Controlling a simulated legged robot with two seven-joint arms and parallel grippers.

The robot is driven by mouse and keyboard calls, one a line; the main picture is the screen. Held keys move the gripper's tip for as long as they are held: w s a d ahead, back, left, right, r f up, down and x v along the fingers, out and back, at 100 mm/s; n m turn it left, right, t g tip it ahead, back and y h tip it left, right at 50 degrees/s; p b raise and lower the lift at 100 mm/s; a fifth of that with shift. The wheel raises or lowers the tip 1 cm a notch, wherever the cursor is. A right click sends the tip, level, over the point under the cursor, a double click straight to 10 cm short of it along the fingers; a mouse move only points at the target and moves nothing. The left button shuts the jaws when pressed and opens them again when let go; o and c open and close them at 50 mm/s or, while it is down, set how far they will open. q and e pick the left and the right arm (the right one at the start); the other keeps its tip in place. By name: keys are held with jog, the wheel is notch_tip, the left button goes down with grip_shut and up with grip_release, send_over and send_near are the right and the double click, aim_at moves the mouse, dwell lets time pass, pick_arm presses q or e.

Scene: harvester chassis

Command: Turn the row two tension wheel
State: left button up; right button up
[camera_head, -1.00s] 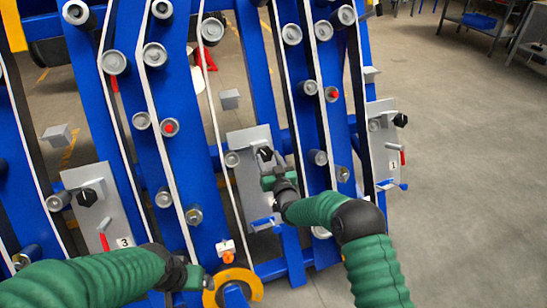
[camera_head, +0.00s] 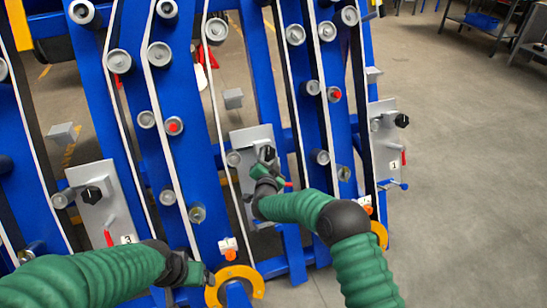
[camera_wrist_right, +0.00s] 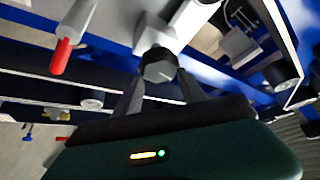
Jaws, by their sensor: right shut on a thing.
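The row two tension wheel is a small black knob (camera_head: 268,153) on the grey middle plate (camera_head: 242,145), between the plates numbered 3 and 1. In the right wrist view the wheel (camera_wrist_right: 159,66) has a grey flat face and sits between the two dark fingers. My right gripper (camera_head: 266,163) is shut on it, coming from below in the head view. The gripper also shows in the right wrist view (camera_wrist_right: 160,88). My left gripper (camera_head: 207,277) hangs low near a yellow ring; its fingers are too small to judge.
A red-tipped lever (camera_wrist_right: 61,55) is beside the wheel in the right wrist view. Similar black knobs sit on plate 3 (camera_head: 91,194) and plate 1 (camera_head: 401,121). Blue uprights with rollers and white belts surround the plates. Open floor lies at the right.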

pick_arm(q)
jog(key=shift+r, duration=0.25)
pick_arm(e)
jog(key=shift+w+d+r+m+h, duration=0.25)
jog(key=shift+w+r+m, duration=0.1)
jog(key=shift+r+m, duration=0.15)
jog(key=shift+w+d+r+m+h, duration=0.25)
jog(key=shift+w+r+m, duration=0.05)
jog(key=shift+r+m, duration=0.15)
pick_arm(q)
jog(key=shift+p, duration=0.3)
pick_arm(e)
jog(key=shift+m, duration=0.25)
jog(key=o, duration=1.5)
jog(key=s+a+f+p, duration=0.1)
jog(key=s+a+p, duration=0.1)
jog(key=shift+s+a+f+g, duration=0.15)
jog(key=shift+s+f+g, duration=0.15)
jog(key=shift+s+f, duration=0.1)
pick_arm(q)
jog(key=shift+g, duration=0.3)
jog(key=w+r+p, duration=0.1)
jog(key=w+a+r+p, duration=0.1)
jog(key=w, duration=0.1)
jog(key=shift+w+a+r, duration=0.15)
pick_arm(e)
jog(key=v, duration=1.5)
jog(key=shift+d+r, duration=0.2)
jog(key=shift+d, duration=0.2)
